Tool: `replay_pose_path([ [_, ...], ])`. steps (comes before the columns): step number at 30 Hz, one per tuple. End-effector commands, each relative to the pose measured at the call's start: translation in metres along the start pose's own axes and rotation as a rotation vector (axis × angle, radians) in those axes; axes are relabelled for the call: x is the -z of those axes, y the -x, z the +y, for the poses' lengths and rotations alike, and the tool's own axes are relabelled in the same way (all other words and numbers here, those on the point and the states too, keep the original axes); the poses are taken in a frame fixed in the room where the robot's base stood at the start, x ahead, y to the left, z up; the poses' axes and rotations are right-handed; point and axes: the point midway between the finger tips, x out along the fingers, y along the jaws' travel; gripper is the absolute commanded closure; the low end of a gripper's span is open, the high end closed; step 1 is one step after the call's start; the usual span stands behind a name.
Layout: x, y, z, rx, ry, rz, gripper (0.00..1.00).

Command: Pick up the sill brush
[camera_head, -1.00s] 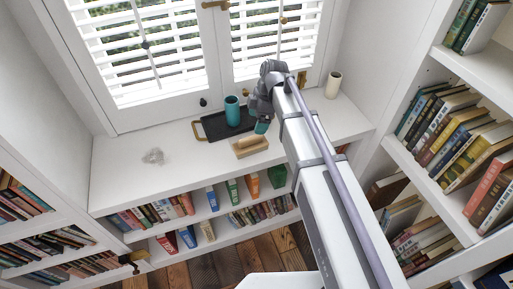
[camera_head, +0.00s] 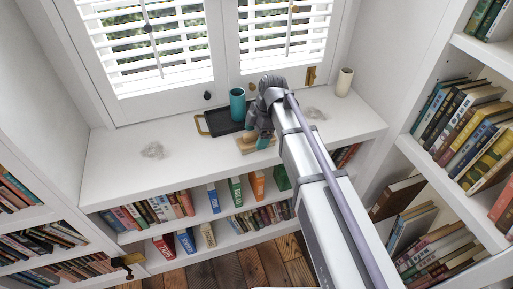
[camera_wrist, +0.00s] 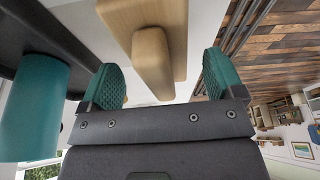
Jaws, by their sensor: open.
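The sill brush, a pale wooden block with a raised wooden grip, lies on the white sill (camera_head: 195,150). In the head view the brush (camera_head: 243,148) is partly hidden by my gripper (camera_head: 257,139), which is right over it. In the wrist view the brush's raised grip (camera_wrist: 152,62) points towards my gripper (camera_wrist: 162,80). The teal fingertips are open, with the end of the grip showing between them and a gap on both sides. Whether they are level with it in depth I cannot tell.
A black tray (camera_head: 214,124) with a teal cup (camera_head: 237,104) stands just left of the brush. A cream cup (camera_head: 344,82) is at the right end of the sill. Grey dust piles (camera_head: 152,150) lie on the sill. Shuttered windows are behind, bookshelves below and at the sides.

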Motion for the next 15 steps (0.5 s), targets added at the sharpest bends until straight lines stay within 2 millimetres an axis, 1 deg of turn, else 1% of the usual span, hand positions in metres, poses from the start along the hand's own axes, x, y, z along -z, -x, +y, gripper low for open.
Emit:
replay_pose_path([
  [1, -0.0025, -0.0184, -0.0003, 0.000, 0.001, 0.000, 0.13],
  [2, -0.0019, -0.0205, -0.0003, 0.000, 0.001, 0.000, 0.13],
  [7, 0.0004, -0.0167, -0.0002, 0.000, 0.001, 0.000, 0.13],
  [15, -0.0002, -0.0181, -0.0003, 0.000, 0.001, 0.000, 0.13],
])
